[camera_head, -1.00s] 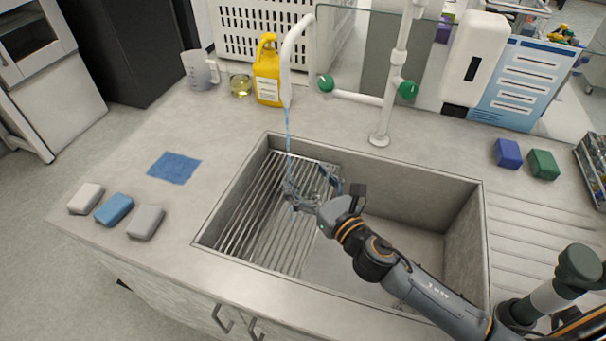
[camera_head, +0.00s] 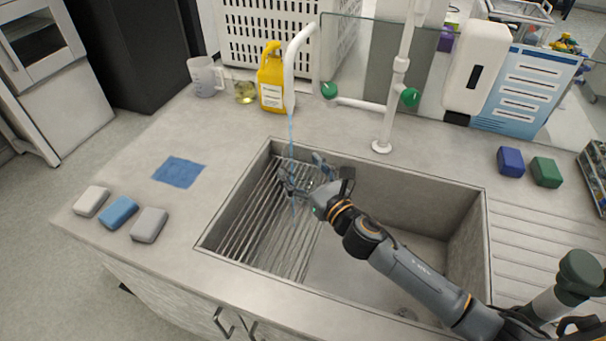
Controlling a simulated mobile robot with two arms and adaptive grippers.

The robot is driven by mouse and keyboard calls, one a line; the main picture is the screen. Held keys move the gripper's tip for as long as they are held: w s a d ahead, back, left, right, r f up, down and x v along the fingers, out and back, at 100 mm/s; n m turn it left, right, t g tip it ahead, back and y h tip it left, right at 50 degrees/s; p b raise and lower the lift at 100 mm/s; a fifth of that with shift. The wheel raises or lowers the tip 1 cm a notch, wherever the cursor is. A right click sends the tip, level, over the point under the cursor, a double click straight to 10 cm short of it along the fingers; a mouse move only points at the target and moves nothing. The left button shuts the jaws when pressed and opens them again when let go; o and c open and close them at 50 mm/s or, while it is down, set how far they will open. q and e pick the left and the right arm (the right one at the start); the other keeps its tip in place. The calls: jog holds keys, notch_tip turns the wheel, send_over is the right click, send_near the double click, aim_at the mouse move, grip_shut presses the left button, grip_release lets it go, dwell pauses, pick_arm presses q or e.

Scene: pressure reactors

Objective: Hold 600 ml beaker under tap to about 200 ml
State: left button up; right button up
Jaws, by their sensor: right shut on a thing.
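The white tap (camera_head: 291,62) curves over the sink, and a thin blue stream of water (camera_head: 291,130) falls from its spout. My right gripper (camera_head: 303,174) is shut on the clear beaker (camera_head: 306,181), over the left part of the sink under the tap. The beaker is small, see-through and largely hidden by the fingers, so its marks and water level cannot be read. The stream runs down at the gripper's left side; I cannot tell whether it enters the beaker. My left gripper is not in view.
The sink (camera_head: 345,300) has a wire rack (camera_head: 262,215) at its left. Green tap knobs (camera_head: 409,97) sit on white pipes behind. A yellow bottle (camera_head: 270,88), a plastic jug (camera_head: 205,77) and a small flask stand behind left. Sponges and a blue cloth (camera_head: 179,172) lie on the left counter.

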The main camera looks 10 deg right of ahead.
jog(key=w, duration=0.9)
jog(key=shift+a+b, duration=0.3)
jog(key=shift+b, duration=0.15)
jog(key=shift+r, duration=0.1)
dwell(6.5)
